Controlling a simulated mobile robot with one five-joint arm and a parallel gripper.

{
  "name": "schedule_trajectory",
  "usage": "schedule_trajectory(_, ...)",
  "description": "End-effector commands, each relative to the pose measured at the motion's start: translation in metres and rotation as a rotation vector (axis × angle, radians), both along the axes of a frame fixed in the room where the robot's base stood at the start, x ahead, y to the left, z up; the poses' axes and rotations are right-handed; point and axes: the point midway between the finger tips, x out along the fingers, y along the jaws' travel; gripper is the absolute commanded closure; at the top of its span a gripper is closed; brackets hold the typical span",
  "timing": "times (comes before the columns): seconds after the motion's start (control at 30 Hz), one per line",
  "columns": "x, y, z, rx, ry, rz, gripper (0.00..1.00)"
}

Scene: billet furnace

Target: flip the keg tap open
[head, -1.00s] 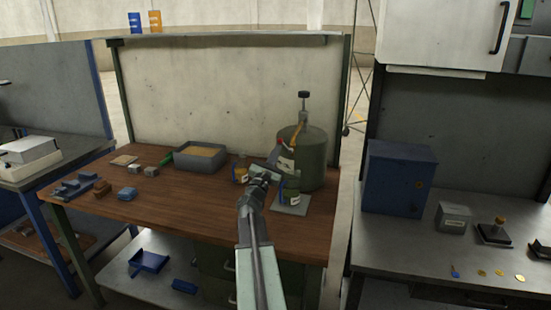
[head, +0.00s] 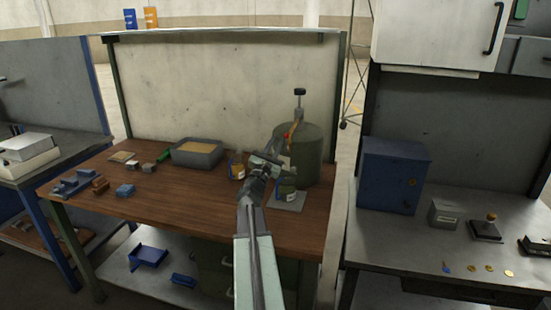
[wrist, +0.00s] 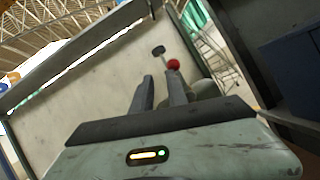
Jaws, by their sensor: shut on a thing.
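The green keg (head: 312,160) stands upright at the right end of the wooden bench, with a dark pump knob (head: 300,92) on a stem above it. The keg tap (head: 289,134) shows as a small red and orange part at the keg's upper left. My gripper (head: 281,150) is at the tap, in front of the keg. In the wrist view, the gripper (wrist: 160,82) points up towards a red ball (wrist: 174,64) just beyond the right fingertip. The jaws are shut on the tap; the grip itself is partly hidden. The keg's top (wrist: 205,88) shows behind the right finger.
A grey bin (head: 197,158) and small blocks lie farther left. A blue cabinet (head: 393,176) stands on the right bench. The bench's front middle is clear.

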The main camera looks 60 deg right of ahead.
Motion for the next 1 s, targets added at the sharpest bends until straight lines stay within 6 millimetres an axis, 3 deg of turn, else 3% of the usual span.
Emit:
schedule_trajectory(0.7, -0.005, -0.005, 0.008, -0.012, 0.011, -0.015, 1.00)
schedule_trajectory(1.0, 0.019, 0.018, -0.020, -0.005, 0.005, -0.003, 1.00)
